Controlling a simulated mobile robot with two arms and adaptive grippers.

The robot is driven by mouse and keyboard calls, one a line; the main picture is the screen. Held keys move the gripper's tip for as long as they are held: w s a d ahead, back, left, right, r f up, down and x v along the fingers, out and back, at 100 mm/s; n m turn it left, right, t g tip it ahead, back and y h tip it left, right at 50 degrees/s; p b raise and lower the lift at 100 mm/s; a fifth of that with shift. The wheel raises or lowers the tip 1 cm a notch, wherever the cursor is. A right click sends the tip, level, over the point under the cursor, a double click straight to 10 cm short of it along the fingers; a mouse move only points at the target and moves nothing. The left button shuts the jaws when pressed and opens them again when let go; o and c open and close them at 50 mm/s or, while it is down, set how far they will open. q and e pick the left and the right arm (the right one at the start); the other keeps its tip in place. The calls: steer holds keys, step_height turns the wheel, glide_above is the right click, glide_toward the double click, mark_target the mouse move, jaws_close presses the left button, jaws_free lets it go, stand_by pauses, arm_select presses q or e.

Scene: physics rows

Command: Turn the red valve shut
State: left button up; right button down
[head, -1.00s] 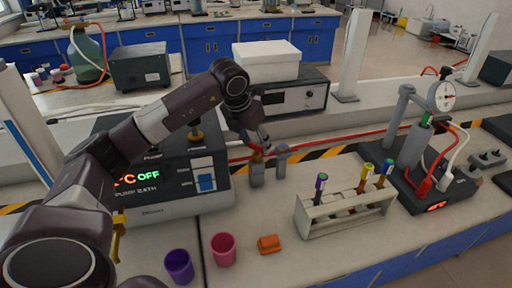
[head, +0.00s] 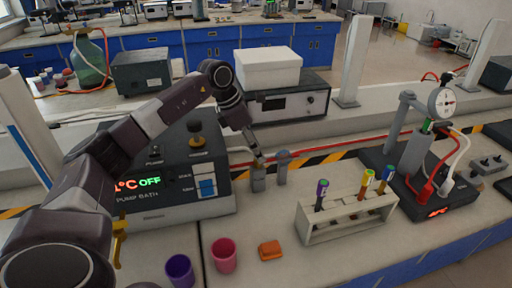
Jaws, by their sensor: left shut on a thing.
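The red valve (head: 258,181) stands on the bench just right of the pump bath, as a short grey post. My left gripper (head: 257,163) reaches down from above and is shut on the top of the valve. The gripper covers most of the handle, so its angle is hard to make out. A similar grey post (head: 282,168) stands close to the right of the valve. My right gripper is not in view.
The pump bath (head: 160,205) stands left of the valve, its display reading OFF. A tube rack (head: 345,219), an orange block (head: 270,250), a pink cup (head: 223,255) and a purple cup (head: 180,271) stand in front. A red hose (head: 330,146) runs behind the posts.

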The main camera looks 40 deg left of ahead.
arm_select(q)
steer(key=shift+r, duration=0.1)
stand_by(0.4)
steer(key=o, duration=1.2)
steer(key=shift+c, duration=0.2)
steer(key=v, duration=1.2)
steer(key=shift+w, duration=0.1)
